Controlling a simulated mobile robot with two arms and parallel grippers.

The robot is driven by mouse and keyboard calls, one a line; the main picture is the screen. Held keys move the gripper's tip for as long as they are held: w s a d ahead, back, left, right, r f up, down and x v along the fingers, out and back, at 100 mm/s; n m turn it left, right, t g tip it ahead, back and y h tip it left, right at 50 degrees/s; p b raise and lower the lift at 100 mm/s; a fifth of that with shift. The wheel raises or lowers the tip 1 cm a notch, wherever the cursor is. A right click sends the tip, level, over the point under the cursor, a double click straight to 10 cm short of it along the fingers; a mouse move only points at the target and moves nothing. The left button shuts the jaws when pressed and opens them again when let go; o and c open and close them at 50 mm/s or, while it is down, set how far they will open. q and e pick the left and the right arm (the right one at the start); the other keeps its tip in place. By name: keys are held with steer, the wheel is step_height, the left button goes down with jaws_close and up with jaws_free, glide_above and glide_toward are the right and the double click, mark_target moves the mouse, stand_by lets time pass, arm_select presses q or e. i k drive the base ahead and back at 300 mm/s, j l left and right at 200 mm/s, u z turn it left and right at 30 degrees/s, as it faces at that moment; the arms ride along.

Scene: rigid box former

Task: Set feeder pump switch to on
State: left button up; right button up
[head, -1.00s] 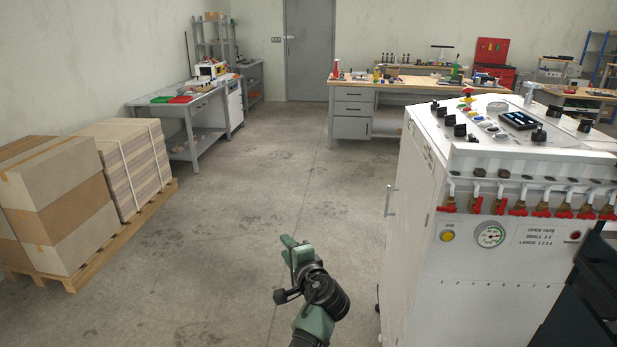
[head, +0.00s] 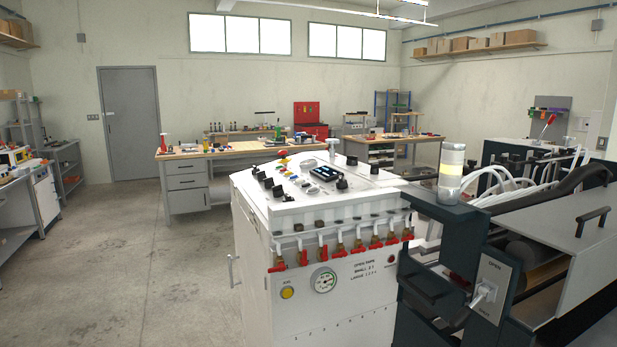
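The white control cabinet (head: 310,250) of the machine stands right of centre. Its sloped top panel (head: 318,196) carries several black rotary switches (head: 267,183), coloured buttons (head: 283,158) and a small dark display (head: 324,173). The labels on the panel are too small to read, so I cannot tell which switch is the feeder pump switch or how it is set. Neither of my grippers shows in the head view.
A row of red-handled valves (head: 340,249), a gauge (head: 323,280) and a yellow button (head: 287,292) are on the cabinet front. A dark machine with a signal light (head: 450,172) adjoins on the right. Open floor (head: 150,270) lies to the left. Workbenches (head: 185,185) stand behind.

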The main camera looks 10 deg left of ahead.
mark_target(261, 175)
steer(key=i+j+z, duration=0.1)
steer(key=j+z, duration=0.2)
steer(key=z, duration=0.15)
steer(key=j+z, duration=0.85)
steer(key=i+l, duration=0.05)
steer(key=l, duration=0.05)
